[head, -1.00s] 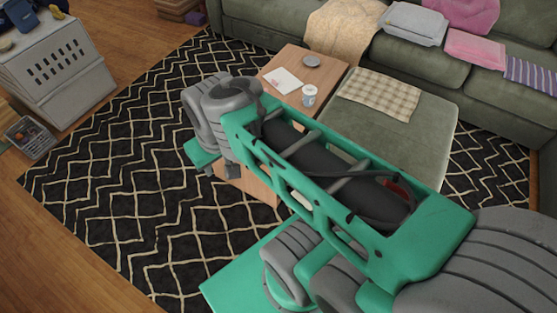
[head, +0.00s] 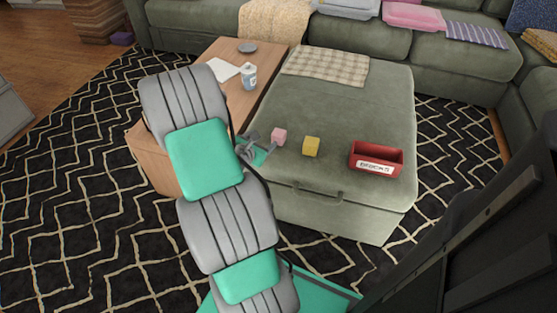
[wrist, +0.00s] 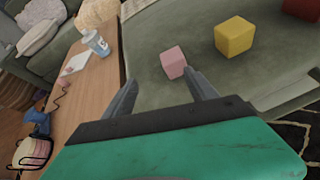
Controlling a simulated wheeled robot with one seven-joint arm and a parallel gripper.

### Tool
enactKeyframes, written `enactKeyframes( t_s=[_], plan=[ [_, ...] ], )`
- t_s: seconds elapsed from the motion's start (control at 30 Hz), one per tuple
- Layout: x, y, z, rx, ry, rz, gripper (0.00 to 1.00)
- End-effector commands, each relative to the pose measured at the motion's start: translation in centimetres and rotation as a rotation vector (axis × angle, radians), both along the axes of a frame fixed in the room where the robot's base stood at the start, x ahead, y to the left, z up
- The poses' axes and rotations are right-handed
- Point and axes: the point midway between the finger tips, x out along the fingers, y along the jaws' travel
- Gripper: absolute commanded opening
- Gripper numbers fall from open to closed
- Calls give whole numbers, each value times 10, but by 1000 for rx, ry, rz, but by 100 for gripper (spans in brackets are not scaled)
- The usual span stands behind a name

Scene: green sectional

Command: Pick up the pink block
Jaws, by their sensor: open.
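The pink block (head: 279,136) sits on the green ottoman (head: 370,95), near its left side. It also shows in the wrist view (wrist: 174,63), just beyond the fingertips and nearer the right finger. My gripper (wrist: 157,80) is open and empty, with its two fingers spread apart. In the head view my gripper (head: 259,145) is partly hidden by my arm and is just left of the pink block. I cannot tell whether the right finger touches the block.
A yellow block (head: 311,146) stands right of the pink one. A red bin labelled as blocks (head: 376,158) is farther right on the ottoman. A checked cloth (head: 326,66) lies at its back. The wooden table (head: 247,100) at left holds a cup (head: 249,76).

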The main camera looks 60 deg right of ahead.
Motion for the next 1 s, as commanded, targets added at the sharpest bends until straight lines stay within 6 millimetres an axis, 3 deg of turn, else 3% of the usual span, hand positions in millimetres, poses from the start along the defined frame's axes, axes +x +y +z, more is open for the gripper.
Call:
enactKeyframes(
  t_s=[0.03,0.07,0.2,0.6,0.87,1.0],
  plan=[
    [-11,-9,-27,-35,89,31,66],
    [-15,-13,-30,-53,129,50,66],
    [-20,-29,-36,-84,205,82,66],
    [-21,-88,-54,-84,200,83,66],
    [-20,-92,-53,-82,200,85,66],
    [-20,-92,-53,-82,200,85,55]
  ],
)
